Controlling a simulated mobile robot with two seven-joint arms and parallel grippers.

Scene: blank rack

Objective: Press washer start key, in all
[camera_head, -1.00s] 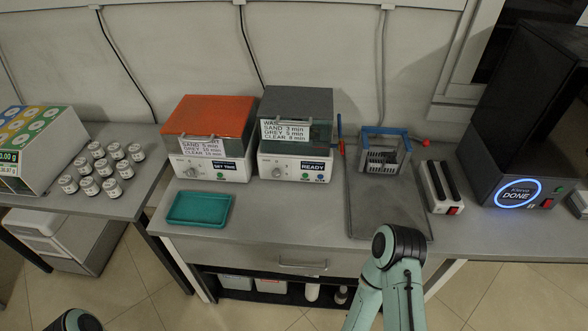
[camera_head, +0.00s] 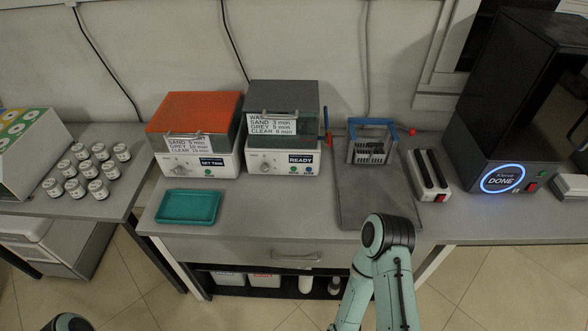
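The washer (camera_head: 283,158) is the white box with a grey lid at the back middle of the bench. Its label (camera_head: 272,124) begins "WA" and lists SAND 3 min, GREY 5 min, CLEAR 8 min. Its display (camera_head: 301,158) reads READY. Below the display are a green key (camera_head: 293,169) and a blue key (camera_head: 309,170); their lettering is too small to read. A dial (camera_head: 265,167) is left of them. My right arm rises at the bottom, right of centre, and a bit of my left arm shows at bottom left. Neither gripper is in view.
An orange-lidded machine (camera_head: 195,130) showing SET TIME stands left of the washer. A teal tray (camera_head: 188,207) lies in front. A blue-handled basket (camera_head: 371,143) stands on a grey mat (camera_head: 372,210). Right are a white two-slot block (camera_head: 427,176) and a black machine reading DONE (camera_head: 512,165). Several jars (camera_head: 88,172) stand left.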

